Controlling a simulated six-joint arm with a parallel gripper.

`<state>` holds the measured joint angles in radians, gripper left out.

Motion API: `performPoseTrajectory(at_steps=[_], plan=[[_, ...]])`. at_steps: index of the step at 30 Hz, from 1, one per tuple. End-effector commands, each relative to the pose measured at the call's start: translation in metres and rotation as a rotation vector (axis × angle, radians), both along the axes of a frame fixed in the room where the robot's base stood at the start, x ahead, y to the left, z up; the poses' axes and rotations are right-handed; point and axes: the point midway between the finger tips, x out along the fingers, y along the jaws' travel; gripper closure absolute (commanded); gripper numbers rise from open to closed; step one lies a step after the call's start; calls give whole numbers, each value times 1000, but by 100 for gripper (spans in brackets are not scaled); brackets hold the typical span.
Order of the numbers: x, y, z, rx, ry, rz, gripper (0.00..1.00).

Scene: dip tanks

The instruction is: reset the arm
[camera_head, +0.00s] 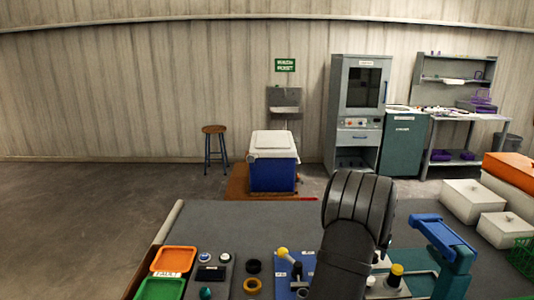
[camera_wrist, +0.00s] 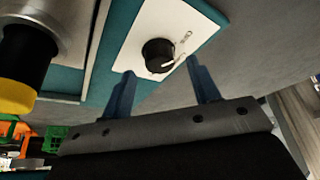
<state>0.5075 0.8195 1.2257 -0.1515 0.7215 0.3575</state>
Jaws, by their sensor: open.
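In the wrist view, my gripper (camera_wrist: 160,68) is open, with its two blue fingers apart and nothing seen held between them. A black knob (camera_wrist: 157,54) with a pale pointer line sits on a white plate (camera_wrist: 185,20) on a teal panel. It shows just beyond and between the fingertips; I cannot tell whether they touch it. In the head view, a dark link of my arm stands in the foreground and hides part of the bench. I cannot make out my gripper clearly there.
A yellow-topped black cylinder (camera_wrist: 20,80) stands close at left in the wrist view. White boxes (camera_head: 472,200) stand right. The bench's back-left (camera_head: 235,225) is bare.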

Motion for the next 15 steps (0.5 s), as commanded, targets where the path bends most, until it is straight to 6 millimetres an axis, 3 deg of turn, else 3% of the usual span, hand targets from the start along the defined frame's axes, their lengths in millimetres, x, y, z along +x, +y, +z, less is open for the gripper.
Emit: performPoseTrajectory(at_steps=[6, 15], plan=[[5, -5, -19, 1, 1, 0, 44], [6, -6, -20, 0, 0, -9, 44]])
